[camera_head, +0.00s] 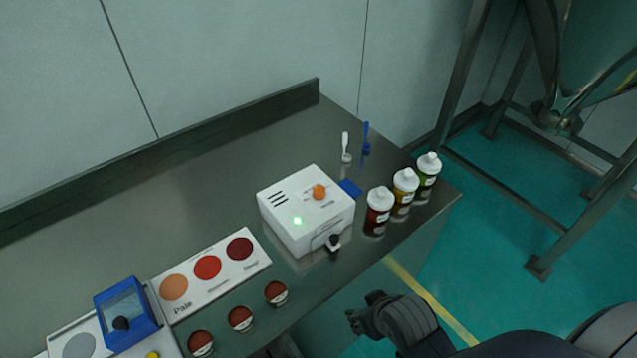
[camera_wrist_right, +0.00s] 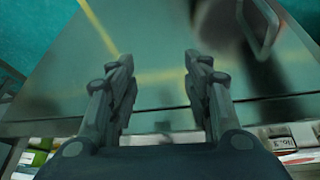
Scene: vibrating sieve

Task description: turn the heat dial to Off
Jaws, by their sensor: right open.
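A white box-shaped device (camera_head: 291,218) stands on the metal counter. An orange dial (camera_head: 319,191) sits on its top face, with small print beside it that I cannot read. A green light (camera_head: 297,221) glows on the top near the front left. A black knob or handle (camera_head: 334,240) is at its front. My right gripper (camera_head: 362,312) is below and to the right of the device, off the counter's front edge and apart from the dial. In the right wrist view its two fingers (camera_wrist_right: 158,90) are spread with nothing between them. My left gripper is not in view.
Several capped bottles (camera_head: 404,190) stand right of the device. A blue pad (camera_head: 350,188) and two upright brushes (camera_head: 346,146) are behind it. A colour card (camera_head: 208,268), small cups (camera_head: 241,318) and a blue box (camera_head: 126,312) lie left. The metal counter (camera_head: 205,190) is clear behind the card.

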